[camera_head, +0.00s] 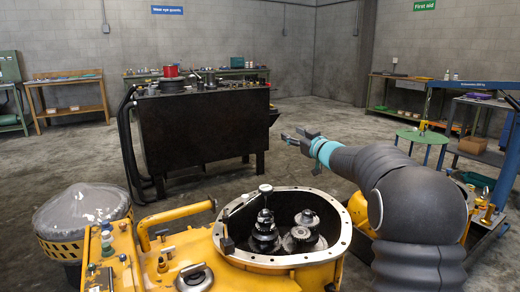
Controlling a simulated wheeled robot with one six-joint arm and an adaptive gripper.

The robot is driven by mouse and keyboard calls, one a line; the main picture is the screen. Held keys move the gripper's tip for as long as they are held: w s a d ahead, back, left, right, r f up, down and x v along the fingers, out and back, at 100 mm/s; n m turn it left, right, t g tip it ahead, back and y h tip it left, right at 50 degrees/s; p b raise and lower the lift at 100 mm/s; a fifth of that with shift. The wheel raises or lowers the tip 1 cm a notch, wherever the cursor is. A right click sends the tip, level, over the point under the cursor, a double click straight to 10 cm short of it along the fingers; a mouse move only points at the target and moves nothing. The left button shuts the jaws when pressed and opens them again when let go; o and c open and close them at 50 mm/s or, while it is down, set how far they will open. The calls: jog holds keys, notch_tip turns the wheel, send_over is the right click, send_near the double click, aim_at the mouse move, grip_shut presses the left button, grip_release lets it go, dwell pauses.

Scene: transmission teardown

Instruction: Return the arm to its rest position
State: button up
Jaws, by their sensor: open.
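My arm (410,205) is grey and segmented. It rises at the right of the picture and reaches left over the right side of the yellow housing. My gripper (292,137) is at its end, past a teal wrist band (323,150). It is open, with nothing seen between its fingers. It is small in view, above and beyond the round opening of the yellow transmission housing (345,232), and looks apart from it. Dark gear shafts (265,232) stand inside the opening. Part of the housing is hidden behind my arm.
A dark workbench (200,130) with a red pot (170,71) stands behind. A covered drum (80,210) is at the left. A round green table (422,136) and a blue frame (470,85) are at the right. The floor (310,110) beyond my gripper is clear.

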jog(key=s+d+r+m+g+h, duration=0.1)
jog(key=s+d+m+h, duration=0.35)
jog(key=s, duration=0.55)
jog(key=s+d+r+m+g+h, duration=0.1)
jog(key=s+d+m+h, duration=0.25)
jog(key=s+h, duration=0.45)
jog(key=s+a+f+g+y, duration=0.1)
jog(key=s+f+g, duration=0.2)
jog(key=s, duration=0.9)
jog(key=s+a+f+g+y, duration=0.1)
jog(key=s+f+g, duration=0.1)
jog(key=s+f, duration=0.7)
jog(key=s+a+f+g+y, duration=0.1)
jog(key=s+f+g, duration=0.2)
jog(key=s, duration=1.2)
notch_tip(320, 180, down, 4)
jog(key=shift+a+r+g, duration=0.2)
jog(key=shift+g, duration=0.1)
jog(key=shift+d, duration=0.1)
